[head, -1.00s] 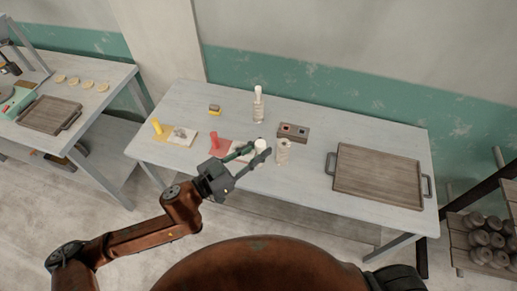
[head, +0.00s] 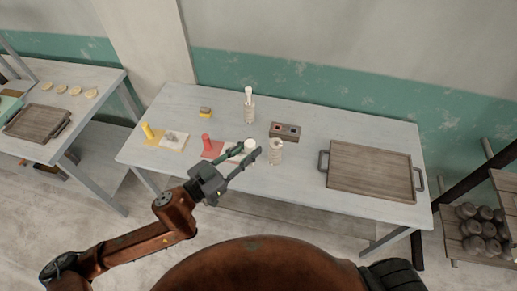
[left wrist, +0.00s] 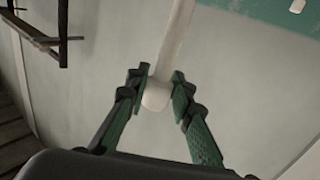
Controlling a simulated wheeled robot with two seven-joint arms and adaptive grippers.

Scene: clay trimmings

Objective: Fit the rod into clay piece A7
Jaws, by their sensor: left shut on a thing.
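My left gripper (head: 246,156) is above the front middle of the table. In the left wrist view, its fingers (left wrist: 160,88) are closed around the blunt end of a pale rod (left wrist: 174,40), which extends away from them. In the head view, a white round part (head: 250,146) shows at the fingertips. A pale upright cylinder (head: 276,151) with a hole in its top stands just right of the fingertips, apparently apart from them. Another pale upright piece (head: 249,111) with a white stick rising from it stands farther back. No label A7 is legible. My right gripper is not in view.
On the table (head: 300,185) are a red cylinder (head: 206,141), a yellow cylinder (head: 148,131), a yellow-based block (head: 205,112) and a two-socket block (head: 285,131). A wooden tray (head: 369,172) is at right. The table's back right is clear.

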